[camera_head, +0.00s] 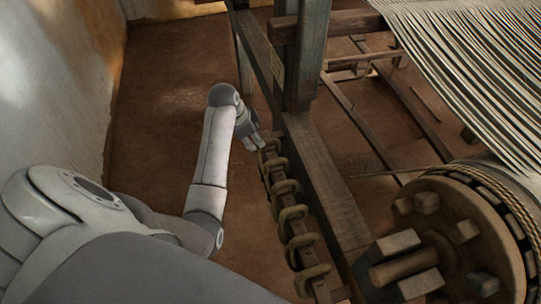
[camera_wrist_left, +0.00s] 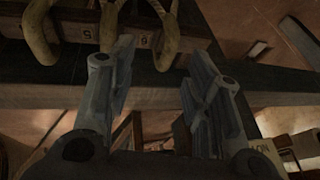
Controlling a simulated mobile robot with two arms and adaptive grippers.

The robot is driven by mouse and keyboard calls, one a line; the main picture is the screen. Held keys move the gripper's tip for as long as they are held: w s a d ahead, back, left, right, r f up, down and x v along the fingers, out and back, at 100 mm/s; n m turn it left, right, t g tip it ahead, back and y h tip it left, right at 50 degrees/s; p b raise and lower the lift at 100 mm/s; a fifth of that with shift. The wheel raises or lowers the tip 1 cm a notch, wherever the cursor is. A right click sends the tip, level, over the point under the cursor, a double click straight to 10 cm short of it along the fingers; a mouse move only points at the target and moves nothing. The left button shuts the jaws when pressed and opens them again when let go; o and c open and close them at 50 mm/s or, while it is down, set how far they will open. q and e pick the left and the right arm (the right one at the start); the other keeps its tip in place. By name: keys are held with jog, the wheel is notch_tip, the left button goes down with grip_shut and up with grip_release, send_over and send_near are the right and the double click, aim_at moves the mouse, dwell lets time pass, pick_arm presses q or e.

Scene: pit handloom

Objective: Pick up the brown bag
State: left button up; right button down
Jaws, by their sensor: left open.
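I cannot make out a brown bag in either view. My left gripper (camera_head: 256,141) is at the far end of a row of tan loops in the head view, beside the loom's dark beam. In the left wrist view my left gripper (camera_wrist_left: 160,70) has its two fingers apart, with nothing held between them. The tan loops (camera_wrist_left: 40,30) hang just beyond the fingertips there. A pale item with partly hidden letters (camera_wrist_left: 266,150) shows at the lower right behind the finger; I cannot tell what it is. My right gripper is not in view.
Tan loops (camera_head: 290,215) sit along a wooden rail. The loom's beam (camera_head: 325,185) and post (camera_head: 307,55) stand right of my arm. A large wooden wheel (camera_head: 455,235) and stretched threads (camera_head: 470,60) fill the right. Brown floor (camera_head: 165,130) lies open beside the pale wall (camera_head: 60,90).

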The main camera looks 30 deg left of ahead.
aim_at(269, 140)
pick_arm(q)
jog(key=shift+m+h, duration=0.4)
jog(key=w+f, duration=0.1)
jog(key=w, duration=0.1)
jog(key=w+f, duration=0.2)
jog(key=shift+w+f+b, duration=0.2)
jog(key=shift+w+b, duration=0.1)
jog(key=shift+w, duration=0.1)
jog(key=shift+d+x, duration=0.2)
jog(key=shift+x, duration=2.65)
jog(key=shift+w+r, duration=0.1)
jog(key=shift+w, duration=0.1)
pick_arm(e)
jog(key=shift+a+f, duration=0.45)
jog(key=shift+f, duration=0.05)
pick_arm(q)
grip_shut()
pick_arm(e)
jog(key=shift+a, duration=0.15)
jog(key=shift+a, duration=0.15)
